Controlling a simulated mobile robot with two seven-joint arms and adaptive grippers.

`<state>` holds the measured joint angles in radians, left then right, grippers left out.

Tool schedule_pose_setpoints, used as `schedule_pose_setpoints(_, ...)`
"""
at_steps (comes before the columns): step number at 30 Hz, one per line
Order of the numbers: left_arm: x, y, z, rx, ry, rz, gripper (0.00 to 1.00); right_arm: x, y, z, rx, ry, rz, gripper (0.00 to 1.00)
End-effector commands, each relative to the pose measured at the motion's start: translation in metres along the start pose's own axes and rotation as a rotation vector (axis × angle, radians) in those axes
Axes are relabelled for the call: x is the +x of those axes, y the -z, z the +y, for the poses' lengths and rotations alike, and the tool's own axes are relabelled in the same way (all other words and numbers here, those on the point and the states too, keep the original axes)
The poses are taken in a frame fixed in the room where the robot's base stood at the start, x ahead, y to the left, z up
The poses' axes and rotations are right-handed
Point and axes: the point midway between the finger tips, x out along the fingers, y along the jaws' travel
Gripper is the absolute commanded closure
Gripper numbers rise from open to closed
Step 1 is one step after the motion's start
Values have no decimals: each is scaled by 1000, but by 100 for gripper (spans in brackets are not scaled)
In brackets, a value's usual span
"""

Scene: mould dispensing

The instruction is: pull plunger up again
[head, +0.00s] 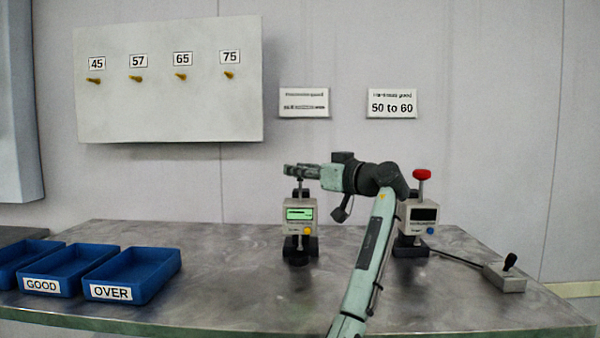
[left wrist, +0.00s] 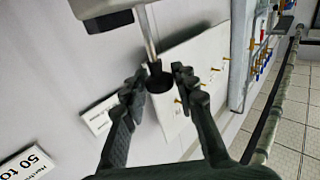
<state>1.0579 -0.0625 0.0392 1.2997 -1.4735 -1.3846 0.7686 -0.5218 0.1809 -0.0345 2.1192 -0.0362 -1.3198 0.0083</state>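The gauge with the lit green display (head: 299,230) stands on the bench, its plunger shaft rising from the top. In the head view the plunger's top is hidden behind my left gripper (head: 301,171), which lies level just above the gauge. In the left wrist view the plunger's dark round knob (left wrist: 159,82) at the end of a metal shaft (left wrist: 149,35) sits between the fingertips of my left gripper (left wrist: 159,85). The fingers are parted around the knob, with narrow gaps seeming to show on both sides. My right gripper is not in view.
A second instrument (head: 418,212) with a red knob (head: 422,174) stands right of my left arm, near a small lever box (head: 505,277). Blue bins (head: 132,275) sit at the left of the bench. A white board (head: 168,110) with numbered pegs hangs behind.

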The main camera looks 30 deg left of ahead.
Motion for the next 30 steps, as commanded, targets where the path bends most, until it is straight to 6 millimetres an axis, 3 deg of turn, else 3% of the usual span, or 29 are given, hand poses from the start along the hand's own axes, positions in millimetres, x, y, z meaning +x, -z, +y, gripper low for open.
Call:
schedule_pose_setpoints(3, 0, 0, 0, 0, -1, 0, 55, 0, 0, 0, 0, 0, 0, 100)
schedule_pose_setpoints(14, -6, 0, 1, 0, -2, 0, 55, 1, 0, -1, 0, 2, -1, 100)
schedule_pose_setpoints(30, -105, 0, 1, 0, -3, 0, 55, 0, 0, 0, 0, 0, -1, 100)
